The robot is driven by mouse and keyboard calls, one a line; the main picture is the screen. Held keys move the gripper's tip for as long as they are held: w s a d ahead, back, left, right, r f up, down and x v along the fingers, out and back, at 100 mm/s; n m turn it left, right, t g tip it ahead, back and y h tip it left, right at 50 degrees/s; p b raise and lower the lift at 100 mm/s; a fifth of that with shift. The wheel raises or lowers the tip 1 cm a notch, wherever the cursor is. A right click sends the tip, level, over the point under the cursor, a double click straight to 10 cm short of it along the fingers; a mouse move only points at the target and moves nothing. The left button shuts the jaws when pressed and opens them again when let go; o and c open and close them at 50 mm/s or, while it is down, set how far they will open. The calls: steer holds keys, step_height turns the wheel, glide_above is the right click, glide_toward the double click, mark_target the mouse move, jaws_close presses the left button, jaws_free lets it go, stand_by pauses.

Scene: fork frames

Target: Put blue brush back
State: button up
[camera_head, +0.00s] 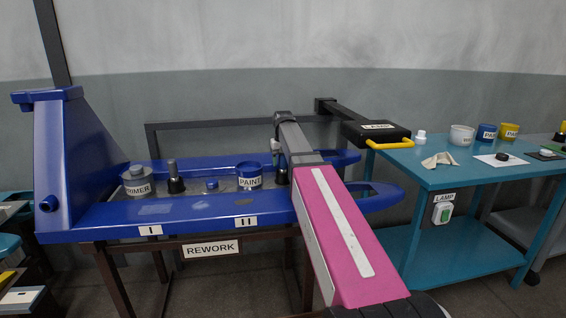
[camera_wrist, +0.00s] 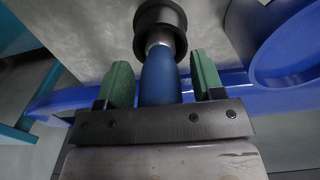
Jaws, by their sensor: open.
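The blue brush (camera_wrist: 159,76) shows in the wrist view, its blue handle pointing towards the camera. Its silver ferrule meets a round black holder (camera_wrist: 160,18), and its bristles are hidden. My gripper (camera_wrist: 161,78) is open, with one green finger on each side of the handle. A narrow gap shows between the handle and each finger. In the head view my arm hides most of this spot, and I cannot make out the blue brush there. A black holder (camera_head: 282,177) shows beside the arm.
The blue frame (camera_head: 120,213) carries a primer can (camera_head: 138,182), a paint can (camera_head: 249,177) and another black holder with a grey handle (camera_head: 175,181). A black lamp (camera_head: 376,131) stands beyond my arm. A teal table (camera_head: 440,178) with pots stands right.

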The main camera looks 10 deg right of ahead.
steer(key=shift+r, duration=0.1)
step_height(320, 180, up, 12)
steer(key=shift+r, duration=0.1)
stand_by(0.4)
